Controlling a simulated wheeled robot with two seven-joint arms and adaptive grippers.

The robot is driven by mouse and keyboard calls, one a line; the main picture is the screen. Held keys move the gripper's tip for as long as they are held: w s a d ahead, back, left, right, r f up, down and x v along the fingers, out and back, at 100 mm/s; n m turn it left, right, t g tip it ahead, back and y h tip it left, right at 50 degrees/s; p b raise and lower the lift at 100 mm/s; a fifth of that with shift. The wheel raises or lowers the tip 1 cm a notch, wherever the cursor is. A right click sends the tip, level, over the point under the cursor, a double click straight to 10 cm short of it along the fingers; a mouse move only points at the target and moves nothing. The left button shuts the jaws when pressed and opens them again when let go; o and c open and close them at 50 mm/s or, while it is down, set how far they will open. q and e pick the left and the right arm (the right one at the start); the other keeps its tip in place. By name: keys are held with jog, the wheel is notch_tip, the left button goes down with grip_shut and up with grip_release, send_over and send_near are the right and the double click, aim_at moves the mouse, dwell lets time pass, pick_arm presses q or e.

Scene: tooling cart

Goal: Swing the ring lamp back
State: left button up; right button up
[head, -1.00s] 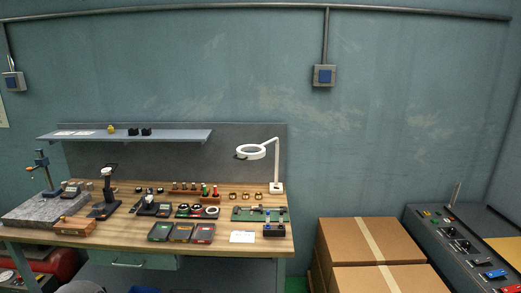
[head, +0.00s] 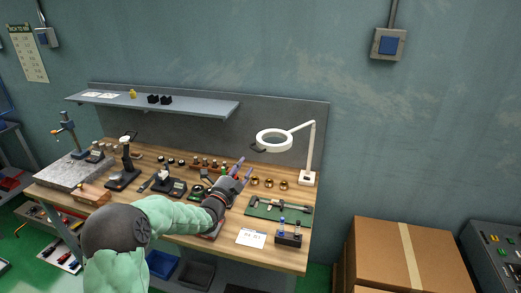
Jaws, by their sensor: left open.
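The white ring lamp (head: 274,140) hangs above the back right of the wooden bench. Its ring is joined by a short arm to an upright white post (head: 311,150), whose base stands near the bench's right edge. A small dark handle (head: 258,148) sticks out at the ring's left side. My left gripper (head: 241,171) reaches over the middle of the bench with its fingers apart and empty. It is below and left of the ring, apart from it. My right gripper is not in view.
A grey shelf (head: 155,104) runs above the bench's back left. Several small brass pieces (head: 269,183), a green mat (head: 276,208) with a caliper, and a dark holder (head: 288,238) lie on the right side. Cardboard boxes (head: 385,250) stand right of the bench.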

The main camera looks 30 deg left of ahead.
pick_arm(q)
jog(key=w+r, duration=0.1)
jog(key=w, duration=0.8)
jog(key=shift+w+a+r, duration=0.2)
jog(key=shift+a, duration=0.15)
grip_shut()
